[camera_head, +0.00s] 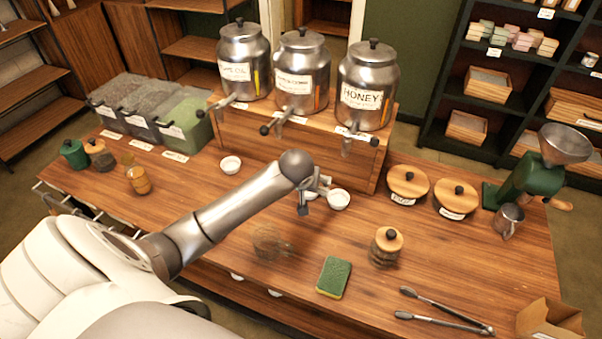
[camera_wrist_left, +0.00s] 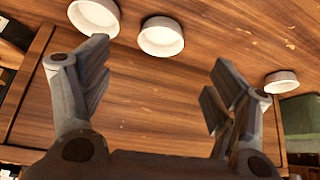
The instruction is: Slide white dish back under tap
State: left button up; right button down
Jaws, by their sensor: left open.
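Three small white dishes are on the wooden table. One white dish (camera_head: 339,199) sits just right of my left gripper (camera_head: 313,195), below the honey dispenser's tap (camera_head: 348,146) in the head view. A second dish is mostly hidden by the gripper there. The third dish (camera_head: 230,166) stands apart to the left. The left wrist view shows two dishes (camera_wrist_left: 95,14) and (camera_wrist_left: 161,37) close together beyond the fingers, and one dish (camera_wrist_left: 282,82) at the right. My left gripper (camera_wrist_left: 160,85) is open, with nothing between its fingers. My right gripper is not in view.
Three metal dispensers (camera_head: 302,72) stand on a wooden stand (camera_head: 300,145) behind the dishes. Wooden-lidded jars (camera_head: 408,184), a sponge (camera_head: 334,278), tongs (camera_head: 440,312) and a green grinder (camera_head: 528,190) are to the right. Lidded bins (camera_head: 182,125) stand at the left.

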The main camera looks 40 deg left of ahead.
aim_at(309, 194)
pick_arm(q)
jog(key=x, duration=0.9)
jog(key=shift+w+a, duration=0.35)
jog(key=shift+w+a+f, duration=0.1)
jog(key=shift+w+f, duration=0.15)
jog(key=shift+f, duration=0.15)
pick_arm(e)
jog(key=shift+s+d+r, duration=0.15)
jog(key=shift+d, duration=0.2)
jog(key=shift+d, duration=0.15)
pick_arm(q)
jog(key=c, duration=1.1)
